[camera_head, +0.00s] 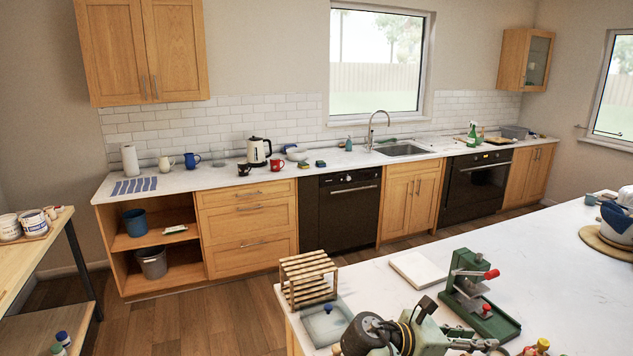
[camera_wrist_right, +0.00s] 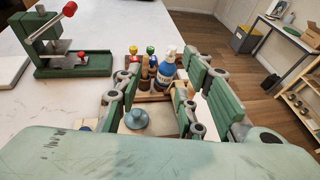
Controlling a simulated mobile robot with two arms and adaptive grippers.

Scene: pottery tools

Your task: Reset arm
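My right gripper (camera_wrist_right: 158,98) is open, with its green and grey fingers spread apart. Nothing is held between them. In the head view my right gripper (camera_head: 478,340) is low over the white counter (camera_head: 575,285), pointing right, near the green press. A blue-knobbed item (camera_wrist_right: 138,120) shows in the gap between the fingers in the wrist view, below them. Bottles, one with a blue label (camera_wrist_right: 168,62), stand beyond the fingertips. My left gripper is not in view.
A green press with a red-ended lever (camera_head: 476,290) stands close beside the right gripper. A wooden rack (camera_head: 308,277), a pale slab (camera_head: 418,270) and a blue-knobbed plate (camera_head: 327,318) are on the same counter. The wooden floor (camera_head: 200,318) left of the counter is clear.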

